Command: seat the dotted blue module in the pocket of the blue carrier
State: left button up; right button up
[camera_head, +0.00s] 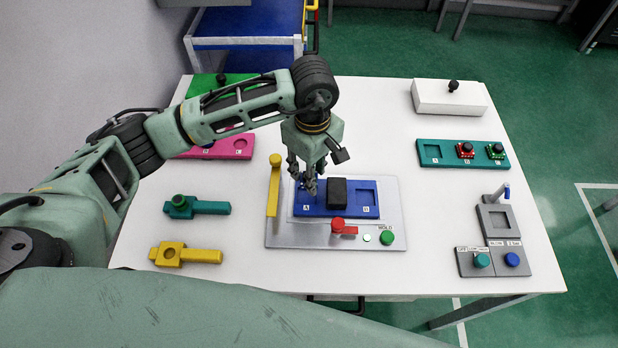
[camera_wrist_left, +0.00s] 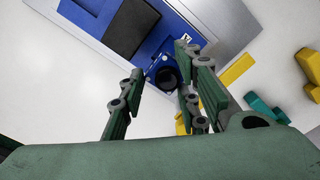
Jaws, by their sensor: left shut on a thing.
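The blue carrier (camera_head: 325,212) lies on a grey fixture plate (camera_head: 285,236) mid-table, with spots marked A and B and a black block (camera_head: 337,194) between them. The block also shows in the wrist view (camera_wrist_left: 130,27). My left gripper (camera_head: 308,186) points down over the A end of the carrier. In the wrist view its fingers (camera_wrist_left: 160,90) are closed around the black knob of the blue module (camera_wrist_left: 166,76). The module is at the carrier's A end. Fingers hide much of it, and I cannot tell whether it touches the carrier or sits in the pocket. My right gripper is out of view.
A yellow bar (camera_head: 273,185) stands left of the carrier, and a red handle (camera_head: 342,228) and green button (camera_head: 386,238) are in front. Teal (camera_head: 208,207) and yellow (camera_head: 195,255) parts lie left. A teal tray (camera_head: 440,155) and grey stand (camera_head: 496,221) are right.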

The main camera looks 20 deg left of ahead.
pick_arm(q)
jog(key=shift+s+a+f, duration=0.1)
jog(key=shift+s+f, duration=0.3)
jog(key=shift+s, duration=0.15)
notch_tip(320, 180, down, 3)
jog(key=shift+f+p, duration=0.2)
jog(key=shift+p, duration=0.55)
jog(key=shift+w+f, duration=0.1)
jog(key=shift+f, duration=0.35)
jog(key=o, duration=0.8)
jog(key=shift+r, duration=0.1)
jog(key=o, duration=0.4)
jog(key=shift+c, duration=0.2)
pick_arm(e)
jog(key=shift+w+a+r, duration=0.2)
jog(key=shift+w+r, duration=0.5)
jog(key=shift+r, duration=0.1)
